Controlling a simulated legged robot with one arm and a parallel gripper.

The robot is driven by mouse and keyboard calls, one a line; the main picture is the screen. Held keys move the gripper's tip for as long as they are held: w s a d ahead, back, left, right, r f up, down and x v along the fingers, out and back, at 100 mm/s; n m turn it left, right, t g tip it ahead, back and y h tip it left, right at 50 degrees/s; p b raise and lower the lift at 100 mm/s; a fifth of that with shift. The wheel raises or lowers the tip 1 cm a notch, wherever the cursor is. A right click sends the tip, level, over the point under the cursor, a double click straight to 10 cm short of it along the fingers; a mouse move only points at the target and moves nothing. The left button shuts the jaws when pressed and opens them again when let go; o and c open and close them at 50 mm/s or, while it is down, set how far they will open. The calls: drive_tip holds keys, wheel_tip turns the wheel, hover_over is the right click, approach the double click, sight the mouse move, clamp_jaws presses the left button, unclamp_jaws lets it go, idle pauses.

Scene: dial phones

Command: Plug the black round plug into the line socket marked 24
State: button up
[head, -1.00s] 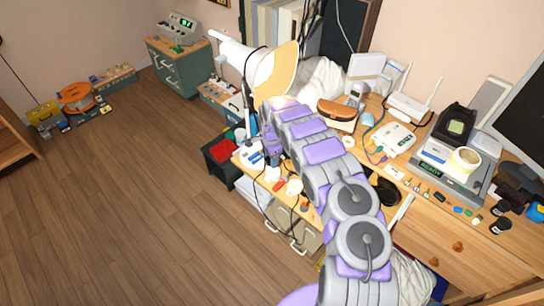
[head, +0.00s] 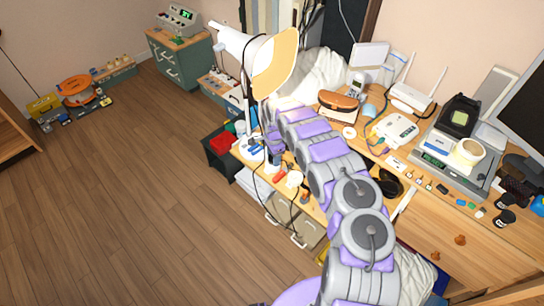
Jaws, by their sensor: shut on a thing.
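My arm reaches from the bottom right to the left end of the wooden desk. My gripper (head: 272,153) is at its far end, low beside the white lamp's stem, small and partly hidden by my own wrist. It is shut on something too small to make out. A thin black cable hangs near it over the desk's front edge. I cannot pick out the black round plug for certain. No socket marked 24 can be read; small white and red-orange parts lie on the desk just below the gripper.
The white lamp (head: 262,62) rises close beside my gripper. A black bin with red contents (head: 222,141) is left of the desk.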

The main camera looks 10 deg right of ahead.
drive_tip(key=shift+d, duration=0.3)
drive_tip(key=shift+a, duration=0.8)
drive_tip(key=shift+d, duration=0.1)
drive_tip(key=shift+d, duration=0.3)
idle(0.5)
drive_tip(key=shift+f, duration=0.6)
idle(0.3)
drive_tip(key=o, duration=1.1)
